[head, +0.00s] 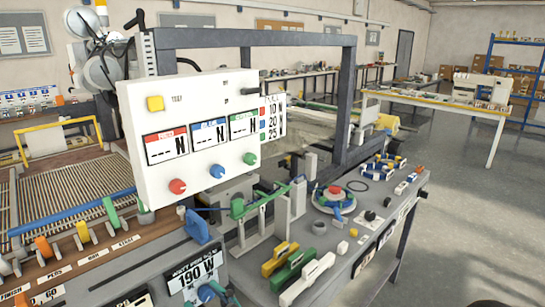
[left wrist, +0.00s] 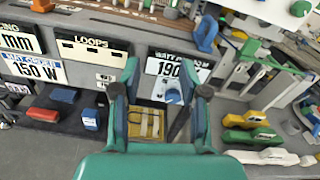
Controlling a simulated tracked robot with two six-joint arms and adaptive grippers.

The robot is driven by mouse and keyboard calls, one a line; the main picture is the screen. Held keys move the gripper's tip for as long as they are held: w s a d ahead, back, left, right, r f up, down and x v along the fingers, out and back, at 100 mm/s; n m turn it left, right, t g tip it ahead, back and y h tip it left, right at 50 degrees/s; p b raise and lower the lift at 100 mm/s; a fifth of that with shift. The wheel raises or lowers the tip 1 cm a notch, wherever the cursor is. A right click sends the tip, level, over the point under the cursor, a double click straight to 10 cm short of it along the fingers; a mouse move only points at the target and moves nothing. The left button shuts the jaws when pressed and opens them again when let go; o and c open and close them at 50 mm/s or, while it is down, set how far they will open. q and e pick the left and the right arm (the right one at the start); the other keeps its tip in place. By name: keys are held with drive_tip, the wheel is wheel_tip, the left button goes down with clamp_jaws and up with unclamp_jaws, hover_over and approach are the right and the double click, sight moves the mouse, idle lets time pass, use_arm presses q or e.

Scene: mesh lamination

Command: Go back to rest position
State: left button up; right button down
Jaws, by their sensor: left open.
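My left gripper (left wrist: 160,91) shows in the left wrist view, with its teal body at the bottom and its two fingers spread apart. It is open, and I see nothing held between the fingers. Beyond them are the 190 W display panel (left wrist: 180,68) and a yellow item (left wrist: 146,123) in a recess lower down. I cannot tell how far these are from the fingertips. In the head view the same 190 W panel (head: 194,276) is at the bottom, left of centre. My right gripper is in neither view.
A white control box (head: 190,128) with coloured knobs stands at the front of a dark frame (head: 250,38). Yellow, green and white blocks (head: 292,268) lie on the grey bench (head: 345,285). Open floor (head: 455,220) lies to the right.

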use_arm(q)
drive_tip(key=s+a+f+n+g+h, duration=0.1)
drive_tip(key=s+a+f+g+h, duration=0.2)
drive_tip(key=f, duration=0.6)
drive_tip(key=s+a+f+n+g, duration=0.1)
drive_tip(key=a+f+g, duration=0.3)
drive_tip(key=f, duration=0.6)
drive_tip(key=s+d+f+n+g+h, duration=0.45)
drive_tip(key=s+f+n+h, duration=0.2)
drive_tip(key=f, duration=0.25)
drive_tip(key=s+d+f+n+g+h, duration=0.3)
drive_tip(key=s+f+n+g+h, duration=0.2)
drive_tip(key=s+f+n, duration=0.3)
drive_tip(key=w+a+f+n+t+h, duration=0.1)
drive_tip(key=w+f+n+t, duration=0.3)
drive_tip(key=n, duration=0.6)
drive_tip(key=shift+w+a+f+t+h, duration=0.15)
drive_tip(key=shift+a+f+t+h, duration=0.2)
drive_tip(key=shift+f+t+h, duration=0.25)
